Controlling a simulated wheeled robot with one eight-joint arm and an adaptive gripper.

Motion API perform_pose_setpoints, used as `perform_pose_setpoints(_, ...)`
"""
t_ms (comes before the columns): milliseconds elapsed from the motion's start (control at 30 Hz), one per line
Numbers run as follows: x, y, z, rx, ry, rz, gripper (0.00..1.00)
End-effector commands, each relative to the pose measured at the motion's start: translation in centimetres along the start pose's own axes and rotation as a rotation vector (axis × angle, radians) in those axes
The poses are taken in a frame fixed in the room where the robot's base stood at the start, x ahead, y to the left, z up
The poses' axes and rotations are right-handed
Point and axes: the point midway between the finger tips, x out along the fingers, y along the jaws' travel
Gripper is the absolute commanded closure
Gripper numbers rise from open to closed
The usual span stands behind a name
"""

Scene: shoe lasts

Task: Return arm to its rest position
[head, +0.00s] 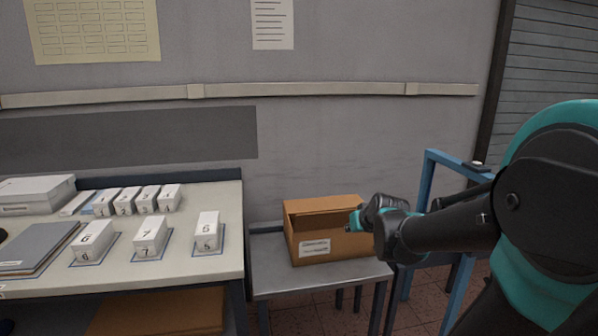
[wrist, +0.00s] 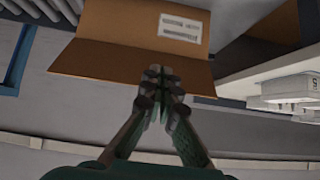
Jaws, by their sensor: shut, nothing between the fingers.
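My arm (head: 450,232) reaches in from the right in the head view, teal and dark grey. My gripper (head: 358,221) is at the right side of the cardboard box (head: 305,247), in front of it in the picture; I cannot tell whether they touch. In the wrist view my gripper (wrist: 160,80) has its fingers together and holds nothing. The box (wrist: 115,40) shows just beyond the fingertips there, with its flap and white label.
The box stands on a small grey table (head: 275,282). A workbench (head: 215,260) at left bears several numbered white blocks (head: 150,236), grey folders (head: 38,248) and a white box (head: 35,195). A blue frame (head: 425,180) stands behind my arm.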

Motion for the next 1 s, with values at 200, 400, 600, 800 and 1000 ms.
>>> perform_pose_setpoints(200, -1.1, -0.6, 7.0, 0.032, -0.139, 0.01, 1.0)
perform_pose_setpoints(400, -3.3, -0.8, 16.3, 0.084, -0.327, 0.057, 1.0)
perform_pose_setpoints(600, -5.7, -0.5, 23.1, 0.132, -0.467, 0.118, 1.0)
perform_pose_setpoints(800, -6.2, -0.3, 24.4, 0.142, -0.496, 0.133, 1.0)
perform_pose_setpoints(1000, -6.2, -0.3, 24.4, 0.142, -0.494, 0.132, 1.0)
